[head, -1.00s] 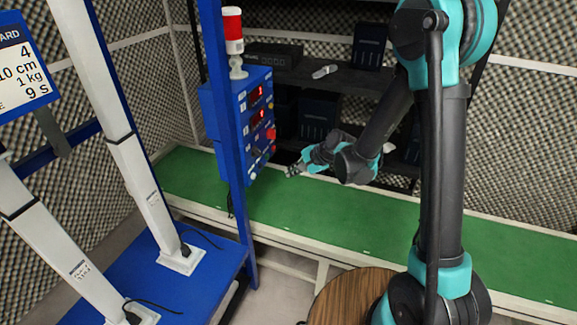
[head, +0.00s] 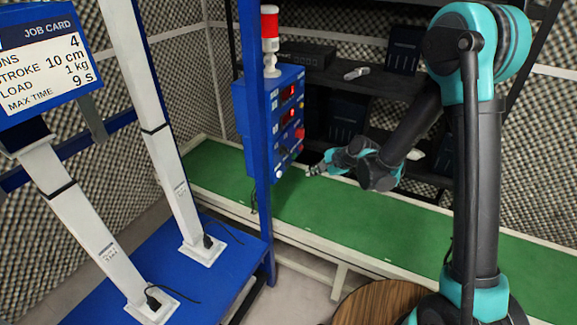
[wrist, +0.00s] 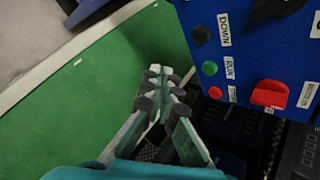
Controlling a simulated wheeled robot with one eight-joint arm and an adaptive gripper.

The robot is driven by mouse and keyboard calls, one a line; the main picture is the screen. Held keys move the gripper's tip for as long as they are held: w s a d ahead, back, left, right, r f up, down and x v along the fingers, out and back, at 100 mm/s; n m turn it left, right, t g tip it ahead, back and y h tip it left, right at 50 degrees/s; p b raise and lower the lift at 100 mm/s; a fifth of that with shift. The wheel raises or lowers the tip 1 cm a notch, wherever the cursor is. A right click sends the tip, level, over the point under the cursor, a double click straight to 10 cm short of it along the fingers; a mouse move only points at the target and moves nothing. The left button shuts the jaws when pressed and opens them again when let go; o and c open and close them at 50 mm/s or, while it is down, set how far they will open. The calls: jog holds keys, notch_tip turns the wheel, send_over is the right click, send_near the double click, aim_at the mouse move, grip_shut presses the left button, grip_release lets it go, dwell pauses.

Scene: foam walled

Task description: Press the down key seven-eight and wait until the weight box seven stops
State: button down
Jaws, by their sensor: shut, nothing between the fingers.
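The blue control box (head: 275,120) has two lit red displays and a column of keys on its front, seen edge-on in the head view. In the wrist view its face (wrist: 260,40) shows a dark round key (wrist: 201,34) beside the word DOWN, a green key (wrist: 209,68) labelled RUN and a big red knob (wrist: 268,95). My gripper (head: 312,170) is just right of the box's lower part in the head view. In the wrist view my gripper (wrist: 165,75) is shut and empty, left of the keys and apart from them. No weight box can be made out for certain.
A job card (head: 45,60) shows at the upper left. Two white columns (head: 165,160) stand on a blue base (head: 225,240). A red and white beacon (head: 270,40) tops the control box. A green-topped bench (head: 400,225) runs behind, with dark shelves (head: 370,85) above.

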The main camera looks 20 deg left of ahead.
jog(key=shift+w+a, duration=0.15)
jog(key=shift+a, duration=1.35)
jog(key=shift+w+a, duration=0.1)
jog(key=shift+a, duration=1.35)
jog(key=shift+a, duration=0.1)
jog(key=shift+a, duration=0.3)
jog(key=shift+a, duration=0.45)
jog(key=shift+d, duration=0.95)
jog(key=shift+s+d, duration=0.2)
jog(key=shift+d, duration=2.2)
